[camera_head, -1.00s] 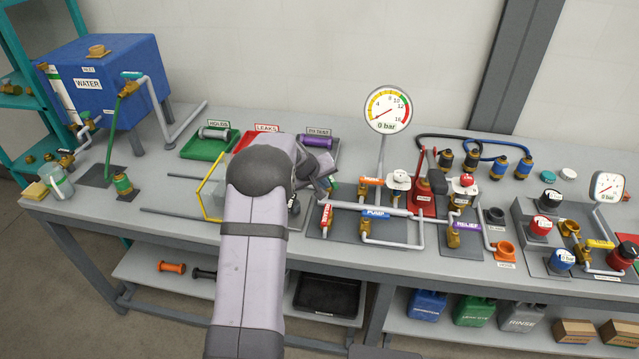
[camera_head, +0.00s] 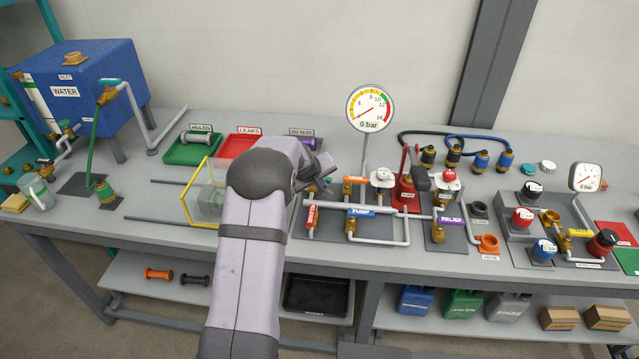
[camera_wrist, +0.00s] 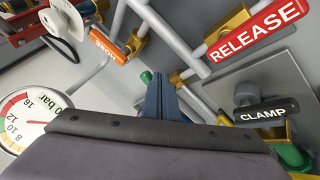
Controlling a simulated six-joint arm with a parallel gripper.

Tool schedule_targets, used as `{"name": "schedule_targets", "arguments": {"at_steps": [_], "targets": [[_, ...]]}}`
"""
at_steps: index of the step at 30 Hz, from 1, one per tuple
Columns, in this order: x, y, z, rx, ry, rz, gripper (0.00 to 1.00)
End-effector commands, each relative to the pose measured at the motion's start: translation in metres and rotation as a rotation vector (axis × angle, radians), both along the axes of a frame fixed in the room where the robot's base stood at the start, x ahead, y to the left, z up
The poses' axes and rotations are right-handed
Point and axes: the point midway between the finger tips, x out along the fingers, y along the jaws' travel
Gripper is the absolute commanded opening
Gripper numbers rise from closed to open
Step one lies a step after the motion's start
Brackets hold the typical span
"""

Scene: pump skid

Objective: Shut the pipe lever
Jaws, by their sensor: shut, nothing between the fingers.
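On the pump skid, an orange lever handle (camera_head: 355,180) sits on the upper pipe, left of a white round knob; its label is too small to read surely, and I cannot tell whether it is the pipe lever. It also shows at upper left in the wrist view (camera_wrist: 107,46). A red RELEASE lever (camera_head: 312,216) and a blue PUMP lever (camera_head: 361,211) are nearby. In the wrist view my gripper (camera_wrist: 163,98) is shut and empty, pointing at the pipework between the orange handle and the RELEASE label (camera_wrist: 255,32).
A black CLAMP handle (camera_wrist: 267,112) lies right of my gripper. A large gauge (camera_head: 371,108) reading 0 bar stands behind the skid. A red upright pump handle (camera_head: 404,170) and a purple RELIEF lever (camera_head: 450,221) are to the right. A yellow-framed clear guard (camera_head: 186,203) stands left.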

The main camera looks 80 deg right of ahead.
Motion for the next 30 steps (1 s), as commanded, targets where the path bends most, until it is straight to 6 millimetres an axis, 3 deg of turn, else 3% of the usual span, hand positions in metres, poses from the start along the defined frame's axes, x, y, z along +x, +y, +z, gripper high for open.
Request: {"name": "schedule_targets", "arguments": {"at_steps": [15,30], "targets": [[0.013,-0.009,0.000,0.001,-0.001,0.000,0.00],[0.013,-0.005,-0.001,-0.001,0.000,0.000,0.00]]}}
